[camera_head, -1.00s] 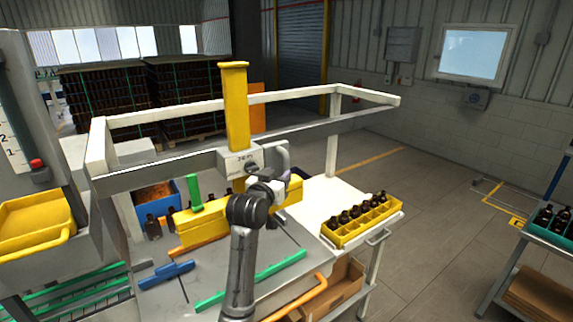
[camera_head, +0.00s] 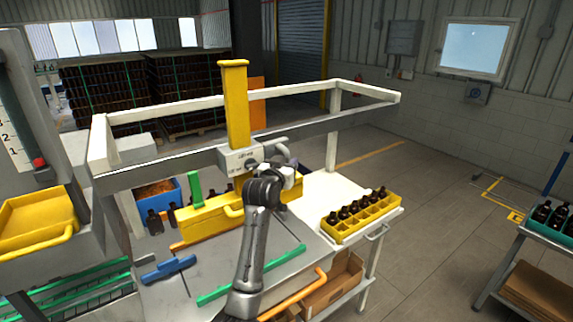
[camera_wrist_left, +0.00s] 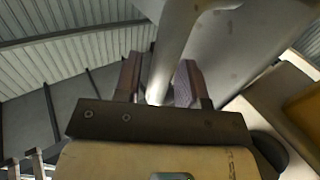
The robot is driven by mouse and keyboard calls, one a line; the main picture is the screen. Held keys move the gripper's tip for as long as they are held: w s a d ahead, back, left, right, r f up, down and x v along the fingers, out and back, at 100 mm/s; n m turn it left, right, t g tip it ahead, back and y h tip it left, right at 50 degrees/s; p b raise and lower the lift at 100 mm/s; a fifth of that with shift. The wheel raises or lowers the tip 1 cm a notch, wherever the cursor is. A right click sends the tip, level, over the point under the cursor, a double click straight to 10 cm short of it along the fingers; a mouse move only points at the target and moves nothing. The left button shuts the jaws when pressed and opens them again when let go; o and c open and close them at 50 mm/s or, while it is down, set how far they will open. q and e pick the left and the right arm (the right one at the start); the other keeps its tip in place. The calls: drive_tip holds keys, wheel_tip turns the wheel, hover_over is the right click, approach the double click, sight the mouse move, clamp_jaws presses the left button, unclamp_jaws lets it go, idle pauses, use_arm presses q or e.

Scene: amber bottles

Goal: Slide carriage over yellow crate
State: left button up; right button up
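The carriage (camera_head: 240,158) is a light grey block with a tall yellow column (camera_head: 235,105), riding on the grey front rail of a raised frame. The yellow crate (camera_head: 345,236) stands to its right on the white table and holds several dark bottles; the carriage is left of it. My left gripper (camera_head: 284,160) is at the right side of the carriage. In the left wrist view its two fingers (camera_wrist_left: 160,85) stand apart, with a pale bar (camera_wrist_left: 172,45) running between them. Contact with the bar cannot be made out. My right gripper is not in view.
A long yellow box (camera_head: 208,223) stands left on the table, near a green upright block (camera_head: 195,188) and a blue bin (camera_head: 157,193). A blue bar (camera_head: 169,269) and a green strip (camera_head: 250,275) lie in front. The frame rail (camera_head: 320,132) extends right, clear of objects.

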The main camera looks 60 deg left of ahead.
use_arm(q)
clamp_jaws()
drive_tip(key=shift+w, duration=0.1)
